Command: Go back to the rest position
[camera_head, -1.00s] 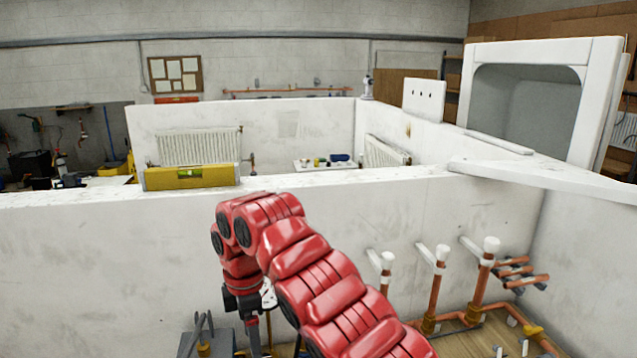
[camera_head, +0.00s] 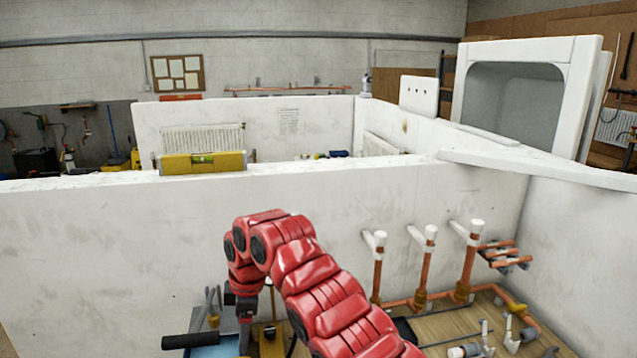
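My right arm, red with jointed segments, comes in from the bottom right and bends down at the left. Its dark gripper (camera_head: 246,318) points downward in front of the white wall, above tools and a tray near the bottom edge. Its fingers are small and dark against the clutter, so I cannot tell whether they are open or hold anything. My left arm and gripper are not in view.
A low white wall (camera_head: 110,235) stands ahead, with a yellow spirit level (camera_head: 203,163) on top. Copper pipes with white caps (camera_head: 428,262) rise at the right. A blue tray (camera_head: 215,347) and a black handle (camera_head: 188,341) lie at the bottom left.

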